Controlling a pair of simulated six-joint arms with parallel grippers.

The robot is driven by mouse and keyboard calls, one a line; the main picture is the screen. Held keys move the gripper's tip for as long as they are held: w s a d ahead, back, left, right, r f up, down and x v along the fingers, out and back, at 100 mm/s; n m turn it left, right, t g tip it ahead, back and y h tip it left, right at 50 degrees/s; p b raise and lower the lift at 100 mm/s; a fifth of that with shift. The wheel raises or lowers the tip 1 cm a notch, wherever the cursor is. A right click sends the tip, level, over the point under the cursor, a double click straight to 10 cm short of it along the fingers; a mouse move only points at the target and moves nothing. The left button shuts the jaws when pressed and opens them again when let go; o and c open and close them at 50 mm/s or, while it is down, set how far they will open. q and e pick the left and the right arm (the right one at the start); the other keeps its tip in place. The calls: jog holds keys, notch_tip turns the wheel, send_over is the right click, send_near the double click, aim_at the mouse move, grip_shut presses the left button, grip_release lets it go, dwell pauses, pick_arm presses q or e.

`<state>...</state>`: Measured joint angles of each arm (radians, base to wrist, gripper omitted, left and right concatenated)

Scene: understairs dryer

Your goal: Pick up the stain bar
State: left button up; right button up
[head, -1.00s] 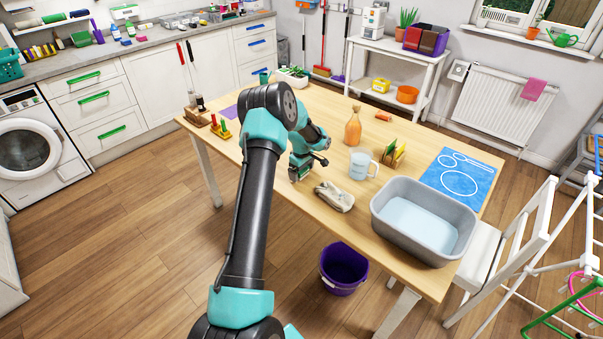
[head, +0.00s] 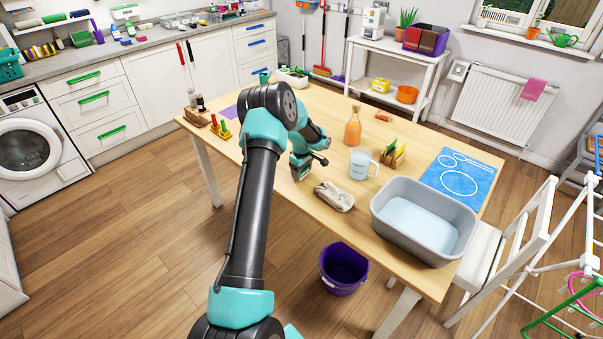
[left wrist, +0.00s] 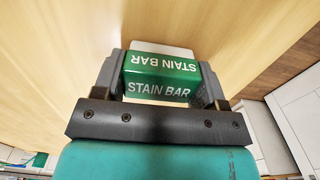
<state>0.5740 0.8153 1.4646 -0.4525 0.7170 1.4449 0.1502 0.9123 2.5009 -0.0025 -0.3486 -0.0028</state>
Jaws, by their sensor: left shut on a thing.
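The stain bar (left wrist: 162,66) is a green block with a white end and the words STAIN BAR in white. In the left wrist view it sits between the two dark fingers of my left gripper (left wrist: 160,78), which are shut on its sides. In the head view my left gripper (head: 299,174) is over the wooden table, left of a grey cloth; the bar is hard to make out there. Whether the bar is clear of the tabletop cannot be told for sure. My right gripper is not in view.
A crumpled grey cloth (head: 334,196) lies close to the right. A blue mat (head: 477,167) lies at the right.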

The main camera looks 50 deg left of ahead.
pick_arm(q)
jog(key=shift+r, duration=0.1)
jog(key=shift+r, duration=1.55)
jog(key=shift+s+d+r, duration=0.15)
jog(key=shift+s+d, duration=0.05)
jog(key=shift+d, duration=0.05)
jog(key=s+d, duration=0.3)
jog(key=d, duration=0.1)
jog(key=s+d+r, duration=0.1)
jog(key=s+d, duration=0.6)
jog(key=shift+s+d+r, duration=0.1)
jog(key=shift+d+r, duration=0.1)
jog(key=shift+d, duration=0.1)
